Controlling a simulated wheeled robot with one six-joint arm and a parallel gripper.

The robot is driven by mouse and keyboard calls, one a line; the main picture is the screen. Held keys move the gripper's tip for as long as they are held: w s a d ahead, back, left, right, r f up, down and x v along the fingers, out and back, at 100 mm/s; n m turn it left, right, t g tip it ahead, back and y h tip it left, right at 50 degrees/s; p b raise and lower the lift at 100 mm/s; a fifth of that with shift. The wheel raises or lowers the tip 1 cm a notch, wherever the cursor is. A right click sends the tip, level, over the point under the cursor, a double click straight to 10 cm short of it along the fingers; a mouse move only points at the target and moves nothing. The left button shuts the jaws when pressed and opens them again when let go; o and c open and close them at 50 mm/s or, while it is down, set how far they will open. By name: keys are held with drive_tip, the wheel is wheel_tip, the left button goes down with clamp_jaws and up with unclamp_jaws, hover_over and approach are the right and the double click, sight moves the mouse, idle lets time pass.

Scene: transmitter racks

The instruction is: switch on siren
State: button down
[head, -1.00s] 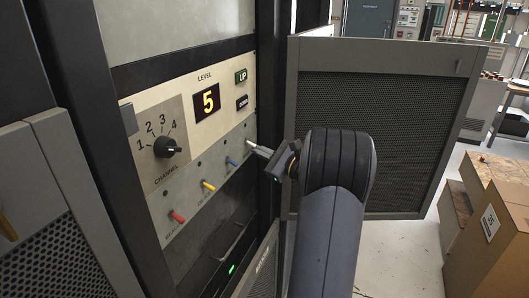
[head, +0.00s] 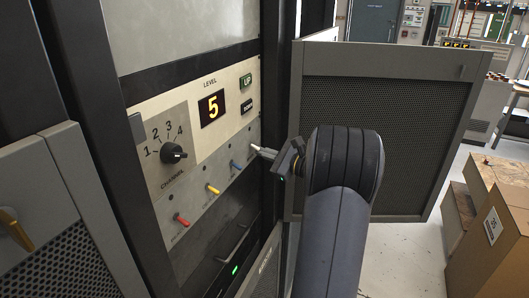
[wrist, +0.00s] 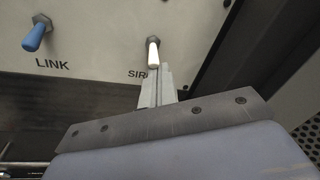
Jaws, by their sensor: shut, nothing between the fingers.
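The siren switch is a white toggle lever with a metal nut (wrist: 153,52) in the wrist view, with a label starting "SIR" partly hidden by my fingers. Its lever hangs below the nut in that view. My gripper (wrist: 162,80) is shut and empty, with its fingertips just below and beside the white lever; I cannot tell whether they touch it.
A blue LINK toggle (wrist: 35,37) is to the left. A yellow toggle (head: 212,188) and red toggle (head: 181,220) continue the row. An open mesh door (head: 400,120) stands right of my arm.

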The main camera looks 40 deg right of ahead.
drive_tip(key=shift+r+g+p, duration=0.35)
drive_tip(key=shift+g+p, duration=0.15)
drive_tip(key=shift+p, duration=0.05)
drive_tip(key=g+p, duration=0.1)
drive_tip(key=r+g+h+p, duration=0.1)
drive_tip(key=shift+s+d+r+n+p, duration=0.15)
drive_tip(key=shift+s+n+p, duration=0.05)
drive_tip(key=shift+n+p, duration=0.15)
drive_tip(key=shift+r, duration=0.25)
